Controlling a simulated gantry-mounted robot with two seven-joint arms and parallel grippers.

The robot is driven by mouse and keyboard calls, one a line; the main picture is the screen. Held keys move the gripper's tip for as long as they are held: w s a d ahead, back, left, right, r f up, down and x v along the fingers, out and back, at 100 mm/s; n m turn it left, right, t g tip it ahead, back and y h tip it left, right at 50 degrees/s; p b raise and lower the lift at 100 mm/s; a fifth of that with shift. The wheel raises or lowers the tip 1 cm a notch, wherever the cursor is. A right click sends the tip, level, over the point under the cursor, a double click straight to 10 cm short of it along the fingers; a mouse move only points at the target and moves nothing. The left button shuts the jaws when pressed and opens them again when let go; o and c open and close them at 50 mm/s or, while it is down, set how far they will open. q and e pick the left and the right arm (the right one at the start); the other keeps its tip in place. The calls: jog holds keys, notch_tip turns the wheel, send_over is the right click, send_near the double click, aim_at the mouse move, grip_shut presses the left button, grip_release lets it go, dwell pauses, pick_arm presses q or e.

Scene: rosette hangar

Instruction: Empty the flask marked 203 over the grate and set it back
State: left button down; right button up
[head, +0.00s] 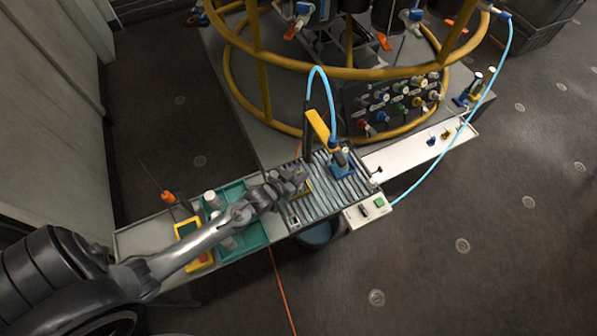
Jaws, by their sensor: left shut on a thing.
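My left arm reaches in from the lower left across the teal tray (262,231). My left gripper (302,178) is over the left part of the slatted metal grate (322,202). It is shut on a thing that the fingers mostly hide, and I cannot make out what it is. White flasks (211,198) stand in the tray, partly hidden by my arm. Their markings are too small to read, so I cannot tell where 203 is. My right gripper is not in view.
A blue-based fixture (341,165) with a light-blue hose (332,100) stands on the grate. A switch box (369,209) is at its front right edge. A yellow device (187,231) lies left of the tray. A yellow tubular frame (262,80) rises behind. The white shelf (405,156) is mostly clear.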

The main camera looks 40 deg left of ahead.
pick_arm(q)
jog(key=shift+f, duration=0.25)
jog(key=c, duration=0.7)
grip_release()
jog(key=shift+o, duration=0.6)
jog(key=o, duration=0.5)
jog(key=shift+c, duration=0.2)
jog(key=shift+r, duration=0.1)
notch_tip(320, 180, up, 3)
jog(key=p, duration=0.3)
jog(key=shift+r+p, duration=1.4)
jog(key=shift+p, duration=0.3)
